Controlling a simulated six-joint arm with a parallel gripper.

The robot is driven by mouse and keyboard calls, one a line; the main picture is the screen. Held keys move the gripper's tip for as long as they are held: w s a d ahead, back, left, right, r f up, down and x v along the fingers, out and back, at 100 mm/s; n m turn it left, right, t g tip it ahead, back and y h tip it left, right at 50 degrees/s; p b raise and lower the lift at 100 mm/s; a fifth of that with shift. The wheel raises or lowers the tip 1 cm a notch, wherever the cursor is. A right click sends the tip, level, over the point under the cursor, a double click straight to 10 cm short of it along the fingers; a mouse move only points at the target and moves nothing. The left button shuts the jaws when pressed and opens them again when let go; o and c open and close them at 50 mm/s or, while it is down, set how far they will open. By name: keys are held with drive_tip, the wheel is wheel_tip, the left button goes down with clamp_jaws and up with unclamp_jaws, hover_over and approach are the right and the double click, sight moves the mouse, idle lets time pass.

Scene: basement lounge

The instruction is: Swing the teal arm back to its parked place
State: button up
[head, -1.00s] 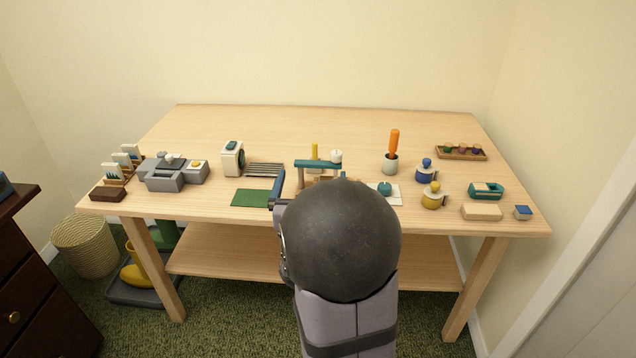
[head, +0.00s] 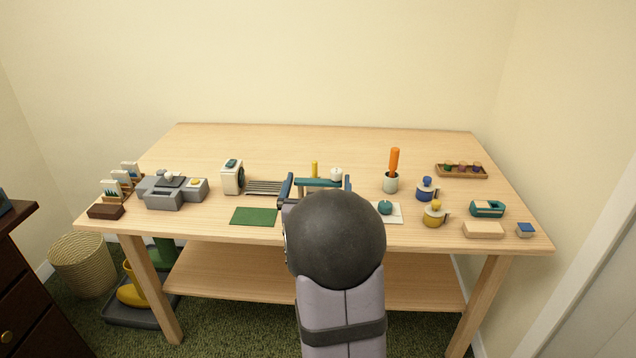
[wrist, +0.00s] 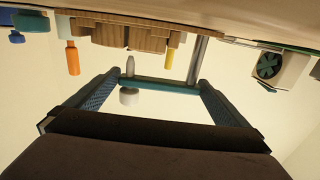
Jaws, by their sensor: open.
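The teal arm (head: 318,183) is a straight bar lying left to right near the middle of the table. In the wrist view, which appears upside down, the teal arm (wrist: 160,86) joins a grey post (wrist: 197,60) at one end and has a white knob (wrist: 129,97) and a grey pointed piece near the other. My gripper (head: 318,178) is open, with one blue finger beyond each end of the bar. The wrist view also shows my gripper (wrist: 153,78) spread around the bar. Contact cannot be told. My wrist hides the wooden base in the head view.
A yellow stick (head: 314,168) stands behind the arm. An orange-handled tool in a cup (head: 391,182) and a teal knob on a white plate (head: 385,208) are to the right. A green mat (head: 254,216) and a white box (head: 232,178) are left. The table's back is clear.

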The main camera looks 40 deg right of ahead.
sight(323, 184)
drive_tip(key=shift+w+d, duration=0.2)
drive_tip(key=c, duration=1.2)
drive_tip(key=shift+a+m+g+h, duration=0.2)
drive_tip(key=shift+m+g+h, duration=0.1)
drive_tip(key=shift+m+g, duration=0.1)
drive_tip(key=shift+s+a+m+g+h+p, duration=0.1)
drive_tip(key=shift+a+m+g+h+p, duration=0.1)
drive_tip(key=shift+m+g+h+p, duration=0.4)
drive_tip(key=shift+s+a+m+g+h+p, duration=0.15)
drive_tip(key=shift+m+g+h+p, duration=0.2)
drive_tip(key=shift+g, duration=0.45)
drive_tip(key=m+g+h+p, duration=0.1)
drive_tip(key=g, duration=0.1)
drive_tip(key=a+m+g+h+p, duration=0.1)
drive_tip(key=m+g+p, duration=0.1)
drive_tip(key=shift+s+r+g, duration=0.2)
drive_tip(key=shift+g, duration=0.1)
drive_tip(key=shift+s+a+f+m+g+h+p, duration=0.1)
drive_tip(key=shift+a+m+g+p, duration=0.25)
drive_tip(key=shift+m+g, duration=0.65)
drive_tip(key=shift+a+f+m+g+h+p, duration=0.15)
drive_tip(key=shift+m+g+p, duration=0.4)
drive_tip(key=shift+g, duration=0.7)
drive_tip(key=shift+s+a+r+m+g+p, duration=0.1)
drive_tip(key=shift+a+m+g+p, duration=0.25)
drive_tip(key=shift+m+g, duration=0.65)
drive_tip(key=shift+g, duration=0.35)
